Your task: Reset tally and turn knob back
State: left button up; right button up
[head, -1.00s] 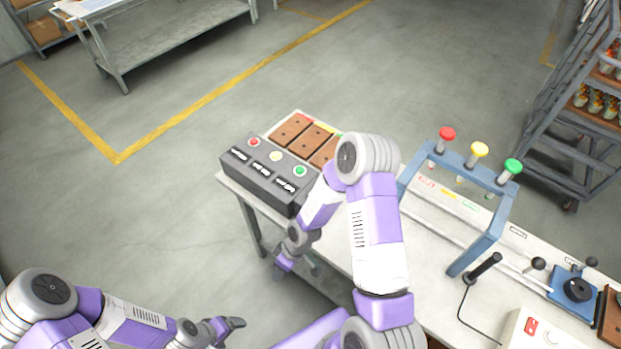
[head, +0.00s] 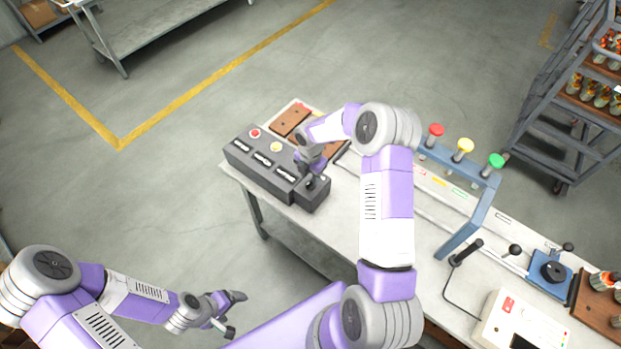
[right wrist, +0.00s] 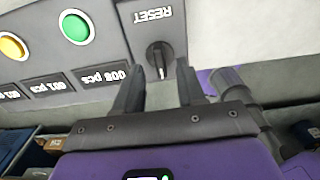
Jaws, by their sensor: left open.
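The dark grey tally box (head: 262,163) sits at the left end of the bench. Its red button (head: 255,133) and yellow button (head: 277,147) show in the head view; its green button (right wrist: 75,27) shows in the right wrist view, above upside-down count displays (right wrist: 103,77). A black knob (right wrist: 160,54) sits beside the RESET label (right wrist: 153,16). My right gripper (head: 309,180) is over the box's right end. In the right wrist view its fingers are apart, with the knob between and just beyond the tips; contact is not visible. My left gripper (head: 236,314) is open and empty, away from the bench.
Brown boards (head: 291,121) lie behind the box. A blue frame (head: 463,233) with red, yellow and green knobs stands to the right. Further right are a lever (head: 466,252), a blue fixture (head: 550,269) and a white control box (head: 497,318). A rack (head: 560,130) stands behind.

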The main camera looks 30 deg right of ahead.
aim_at(311, 184)
jog(key=shift+f, duration=1.3)
grip_shut()
